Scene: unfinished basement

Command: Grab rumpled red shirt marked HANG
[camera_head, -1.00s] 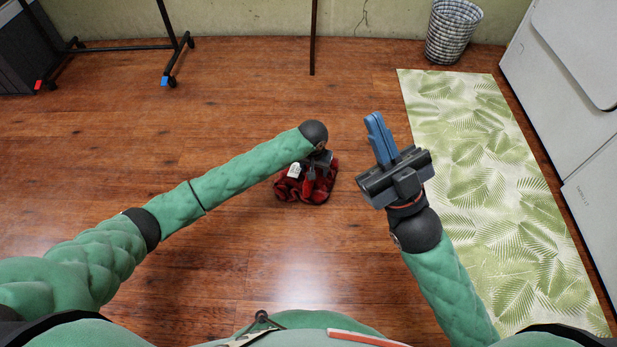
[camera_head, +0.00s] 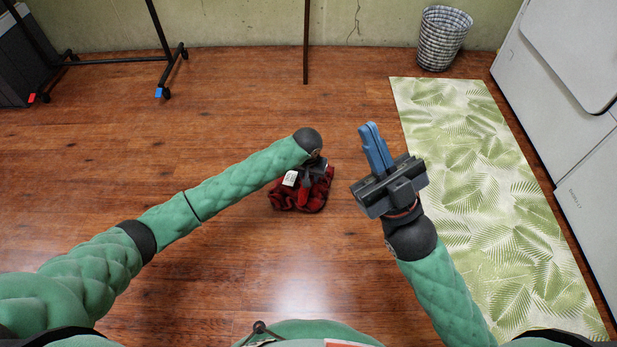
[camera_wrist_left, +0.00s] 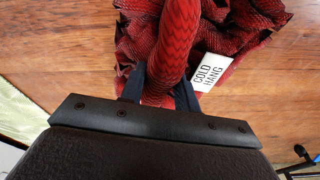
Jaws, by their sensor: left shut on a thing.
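The rumpled dark red patterned shirt (camera_head: 288,201) lies bunched on the wooden floor in the head view. It also shows in the left wrist view (camera_wrist_left: 243,32), with a white tag (camera_wrist_left: 211,72) reading "COLD HANG". My left gripper (camera_head: 306,184) is over the shirt. In the left wrist view its dark fingers (camera_wrist_left: 160,90) are shut on a raised red fold of the shirt. The fingertips are partly hidden by cloth. My right gripper (camera_head: 374,148) is to the right of the shirt, its blue fingers together with nothing visible between them.
A leaf-patterned mat (camera_head: 482,190) lies at the right, beside a white appliance (camera_head: 575,130). A checked basket (camera_head: 444,38) stands at the back wall. A black wheeled rack (camera_head: 120,62) stands at the back left, and a thin dark post (camera_head: 306,45) at the back. The floor around the shirt is clear.

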